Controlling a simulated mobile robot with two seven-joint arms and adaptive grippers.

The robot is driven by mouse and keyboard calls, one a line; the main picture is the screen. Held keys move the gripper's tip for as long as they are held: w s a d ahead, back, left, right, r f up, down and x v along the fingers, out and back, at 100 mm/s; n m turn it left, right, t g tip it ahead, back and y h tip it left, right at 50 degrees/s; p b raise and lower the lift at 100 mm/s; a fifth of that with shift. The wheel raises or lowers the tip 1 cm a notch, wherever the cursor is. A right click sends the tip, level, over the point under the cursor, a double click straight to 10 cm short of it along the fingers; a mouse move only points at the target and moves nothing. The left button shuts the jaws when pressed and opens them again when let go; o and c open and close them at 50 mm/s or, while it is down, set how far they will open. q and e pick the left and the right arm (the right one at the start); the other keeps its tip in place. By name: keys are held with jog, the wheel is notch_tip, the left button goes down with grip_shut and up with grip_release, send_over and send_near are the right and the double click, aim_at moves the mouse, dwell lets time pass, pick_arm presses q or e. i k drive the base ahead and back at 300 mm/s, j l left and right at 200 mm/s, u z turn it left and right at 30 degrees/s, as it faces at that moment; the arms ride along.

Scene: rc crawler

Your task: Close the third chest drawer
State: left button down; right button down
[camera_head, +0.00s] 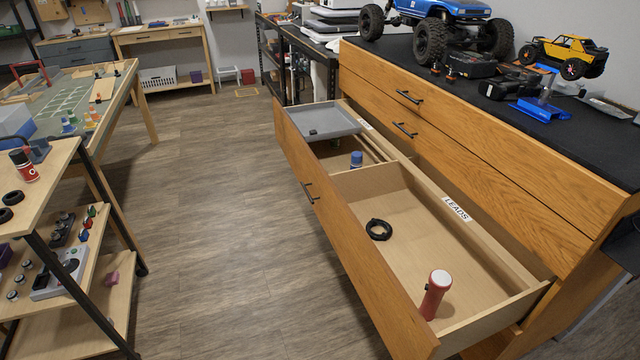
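The third chest drawer (345,243) is pulled well out from the wooden chest (480,130), below two shut drawers. Inside stand a red cylinder with a white top (434,294) and a small blue-capped item (356,160). A black ring (379,230) lies on the drawer floor. A grey tray (323,120) sits in the far end, with a small dark item on it. A "LEADS" label (456,209) is on the back strip. Neither of my grippers is in view.
The wooden floor (220,230) in front of the drawer is clear. A wooden shelf cart (70,290) and a long worktable (105,88) stand on the left. A blue crawler (440,25) and a yellow one (563,54) sit on the chest's black top.

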aim_at(497, 282)
jog(key=i+j+z, duration=0.15)
jog(key=i+j, duration=0.3)
jog(key=i+j+z, duration=0.2)
jog(key=i+j, duration=0.25)
jog(key=i+j+z, duration=0.15)
jog(key=i+j, duration=0.2)
jog(key=j, duration=0.25)
